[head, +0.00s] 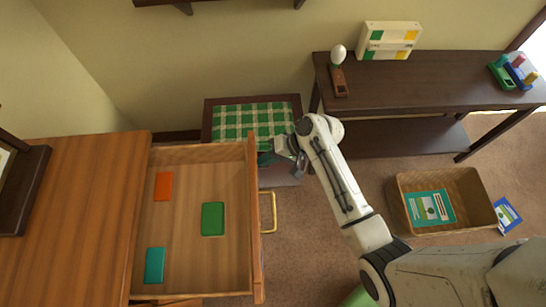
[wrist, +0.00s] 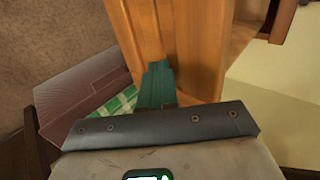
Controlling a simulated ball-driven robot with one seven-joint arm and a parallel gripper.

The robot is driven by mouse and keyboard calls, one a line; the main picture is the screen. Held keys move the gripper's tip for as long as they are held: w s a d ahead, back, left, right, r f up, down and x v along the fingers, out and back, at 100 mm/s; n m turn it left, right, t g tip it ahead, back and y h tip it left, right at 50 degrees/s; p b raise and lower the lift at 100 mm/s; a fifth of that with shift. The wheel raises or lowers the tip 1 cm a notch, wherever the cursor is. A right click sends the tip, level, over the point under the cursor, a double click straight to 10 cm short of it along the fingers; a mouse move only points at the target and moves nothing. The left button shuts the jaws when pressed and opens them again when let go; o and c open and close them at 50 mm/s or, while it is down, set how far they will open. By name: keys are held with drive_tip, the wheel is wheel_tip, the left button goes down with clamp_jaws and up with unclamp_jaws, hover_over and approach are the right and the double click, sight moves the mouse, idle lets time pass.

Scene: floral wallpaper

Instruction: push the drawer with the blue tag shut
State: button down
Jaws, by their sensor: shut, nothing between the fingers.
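A wooden drawer (head: 182,267) stands pulled out to the right from the wooden cabinet (head: 75,215) in the head view. Its front panel (head: 253,190) carries a brass handle (head: 271,212). No blue tag can be made out; the outer face is mostly turned from view. My gripper (head: 266,158) is shut and empty, at the outer side of the front panel near its far end. In the wrist view the shut green fingertips (wrist: 157,75) lie against or very close to the drawer's wood (wrist: 175,40); I cannot tell whether they touch.
Orange (head: 163,186), green (head: 213,219) and teal (head: 154,265) flat pieces lie in the drawer. A stool with a green checked cloth (head: 240,120) stands just behind. A dark side table (head: 420,80) and a basket (head: 470,185) are right. Carpet (head: 300,250) is clear right of the handle.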

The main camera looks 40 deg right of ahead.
drive_tip(key=w+a+b, duration=0.1)
drive_tip(key=w+a, duration=0.4)
drive_tip(key=a, duration=0.3)
drive_tip(key=w+a+b, duration=0.2)
drive_tip(key=w+a, duration=0.4)
drive_tip(key=a, duration=0.2)
drive_tip(key=w+a+b, duration=0.1)
drive_tip(key=w+a, duration=0.5)
drive_tip(key=a, duration=0.2)
drive_tip(key=shift+w+f, duration=0.1)
drive_tip(key=shift+w, duration=0.1)
drive_tip(key=shift+w+a, duration=0.15)
drive_tip(key=shift+a, duration=0.05)
drive_tip(key=shift+w+a+r+b, duration=0.15)
drive_tip(key=shift+r+b, duration=0.05)
drive_tip(key=shift+b, duration=0.15)
drive_tip(key=shift+w+a+r, duration=0.1)
drive_tip(key=shift+a, duration=0.05)
